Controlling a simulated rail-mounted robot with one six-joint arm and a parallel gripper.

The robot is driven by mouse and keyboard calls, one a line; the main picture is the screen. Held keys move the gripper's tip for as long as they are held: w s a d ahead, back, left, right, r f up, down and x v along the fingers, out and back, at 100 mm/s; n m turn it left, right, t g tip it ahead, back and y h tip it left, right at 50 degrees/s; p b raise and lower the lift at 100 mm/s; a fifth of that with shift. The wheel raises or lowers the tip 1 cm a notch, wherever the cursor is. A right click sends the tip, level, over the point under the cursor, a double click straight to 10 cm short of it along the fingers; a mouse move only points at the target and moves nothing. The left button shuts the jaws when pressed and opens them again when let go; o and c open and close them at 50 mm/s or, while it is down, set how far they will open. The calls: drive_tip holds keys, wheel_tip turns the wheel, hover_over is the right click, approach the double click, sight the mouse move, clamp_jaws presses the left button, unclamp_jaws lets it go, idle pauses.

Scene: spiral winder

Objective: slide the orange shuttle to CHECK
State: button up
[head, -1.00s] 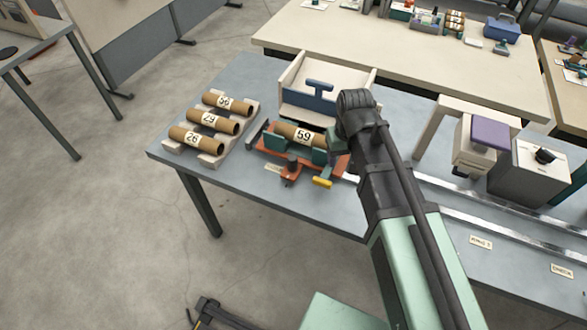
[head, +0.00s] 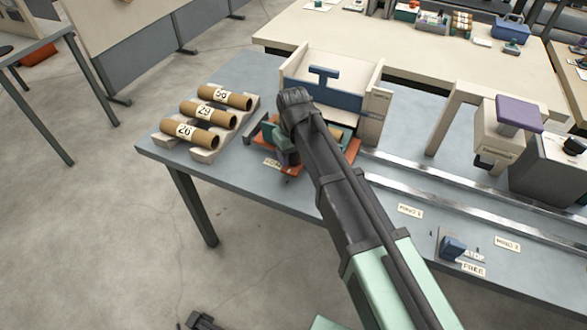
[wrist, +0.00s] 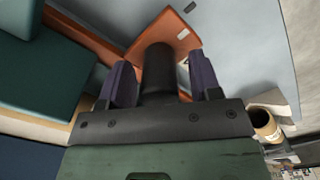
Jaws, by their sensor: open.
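The orange shuttle (head: 291,169) is on the grey bench at the left end of the rails, mostly hidden by my arm in the head view. In the wrist view its orange plate (wrist: 166,30) carries a dark upright knob (wrist: 158,70). My gripper (wrist: 162,82) is open, with one purple finger on each side of the knob. Contact with the knob cannot be told. A bit of brown tube (head: 336,133) shows behind my arm. A label (head: 273,163) beside the shuttle is partly covered and unreadable. No CHECK label is readable.
A rack of tubes marked 26, 29 and 56 (head: 209,112) stands left of the shuttle. A cream bin with a blue T-shaped part (head: 338,85) stands behind it. Metal rails (head: 440,190) run right, past WIND labels (head: 410,210), a FINAL label (head: 474,270) and a purple-topped press (head: 518,112).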

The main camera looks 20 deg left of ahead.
drive_tip(key=shift+f, duration=0.35)
drive_tip(key=shift+c, duration=0.5)
clamp_jaws()
drive_tip(key=shift+d, duration=0.1)
